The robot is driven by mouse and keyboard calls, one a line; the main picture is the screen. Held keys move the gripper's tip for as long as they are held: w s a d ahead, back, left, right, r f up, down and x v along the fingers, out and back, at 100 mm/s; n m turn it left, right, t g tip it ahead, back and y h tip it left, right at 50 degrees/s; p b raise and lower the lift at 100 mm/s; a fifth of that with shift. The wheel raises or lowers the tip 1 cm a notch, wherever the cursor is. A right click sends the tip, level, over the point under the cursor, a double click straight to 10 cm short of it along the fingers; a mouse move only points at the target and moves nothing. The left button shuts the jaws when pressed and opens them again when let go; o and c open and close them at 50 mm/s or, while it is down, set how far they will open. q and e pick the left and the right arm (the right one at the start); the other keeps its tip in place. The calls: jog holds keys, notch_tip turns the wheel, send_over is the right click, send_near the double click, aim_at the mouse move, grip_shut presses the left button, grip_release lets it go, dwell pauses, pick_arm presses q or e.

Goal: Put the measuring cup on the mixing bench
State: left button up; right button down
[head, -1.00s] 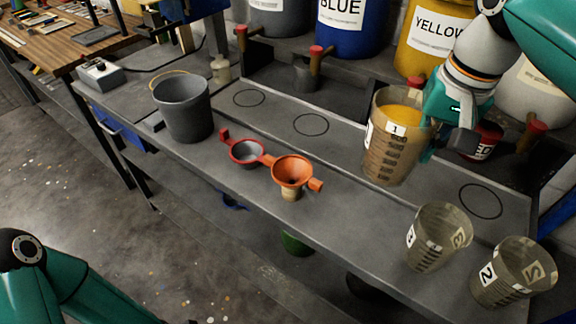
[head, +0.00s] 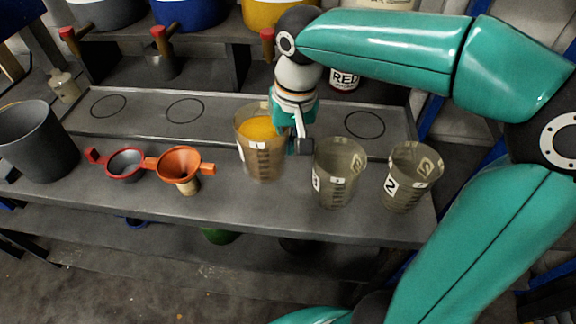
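A clear measuring cup marked 1 (head: 262,160), holding yellow-orange paint, is upright over the middle of the grey bench (head: 230,209) in the head view. My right gripper (head: 297,143) is shut on its right side near the rim. I cannot tell whether the cup's base touches the bench. Two empty cups stand to its right: cup 3 (head: 338,178) close beside it, and cup 2 (head: 408,182) farther right. My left gripper is out of view.
An orange funnel (head: 179,165), a red-rimmed strainer (head: 124,166) and a grey bucket (head: 36,145) stand left. A raised strip behind has circles, the right one (head: 365,124) empty. A red-labelled can (head: 344,80) and large paint buckets (head: 187,12) are at the back.

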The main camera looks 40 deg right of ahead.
jog(key=shift+f, duration=3.45)
jog(key=shift+b, duration=0.3)
jog(key=shift+f, duration=0.15)
jog(key=c, duration=1.3)
grip_release()
jog(key=shift+r, duration=0.25)
jog(key=r, duration=0.4)
jog(key=s+r, duration=0.1)
jog(key=r, duration=0.2)
jog(key=r+p, duration=0.1)
jog(key=r, duration=0.3)
jog(key=shift+s+d+r, duration=0.1)
jog(key=shift+s+r, duration=0.15)
jog(key=shift+r, duration=0.1)
